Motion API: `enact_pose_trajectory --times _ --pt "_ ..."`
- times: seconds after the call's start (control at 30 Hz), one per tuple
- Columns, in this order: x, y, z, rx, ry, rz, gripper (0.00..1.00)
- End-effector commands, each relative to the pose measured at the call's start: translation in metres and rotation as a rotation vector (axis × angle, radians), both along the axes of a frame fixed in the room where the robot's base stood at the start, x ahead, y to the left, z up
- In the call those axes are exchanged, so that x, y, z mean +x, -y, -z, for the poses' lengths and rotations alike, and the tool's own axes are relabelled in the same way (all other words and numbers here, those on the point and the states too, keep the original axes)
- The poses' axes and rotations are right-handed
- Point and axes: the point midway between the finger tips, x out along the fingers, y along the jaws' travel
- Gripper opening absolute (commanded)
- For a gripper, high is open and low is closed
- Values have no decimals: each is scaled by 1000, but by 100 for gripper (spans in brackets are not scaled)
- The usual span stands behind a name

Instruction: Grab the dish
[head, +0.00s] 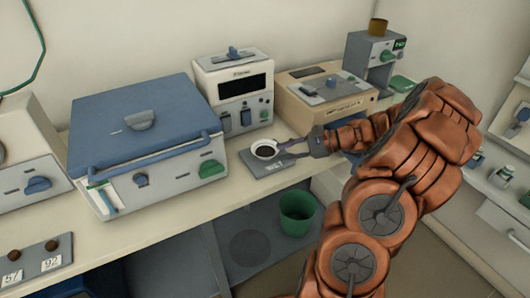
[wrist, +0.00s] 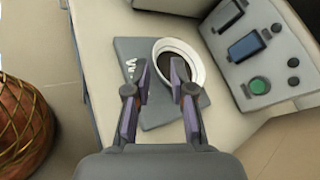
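The dish (head: 264,150) is a small round white bowl with dark contents. It stands upright on a flat grey plate (head: 283,166) on the bench; the plate carries a white label. My gripper (head: 284,149) reaches in from the right with its fingertips at the dish's near right side. In the wrist view my gripper (wrist: 161,72) is open. One finger lies left of the dish (wrist: 197,62), and the other overlaps its dark inside, so the near wall appears between them. I cannot tell whether either finger touches it.
A white device (head: 236,90) with a dark screen stands behind the dish. A blue-lidded furnace (head: 145,130) stands to the left, and a beige device (head: 325,95) to the right. A green bin (head: 297,212) is below the bench edge.

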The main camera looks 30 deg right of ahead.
Motion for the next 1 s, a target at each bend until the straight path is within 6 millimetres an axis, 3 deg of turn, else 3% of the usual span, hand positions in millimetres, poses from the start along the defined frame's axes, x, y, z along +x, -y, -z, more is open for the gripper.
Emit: enact_pose_trajectory --times 0.53,0.8,1.0 --pt "32 -43 19 2 -2 -7 23" --pt "34 -45 21 -1 0 -5 23" --pt "34 -45 21 -1 -1 -4 2"
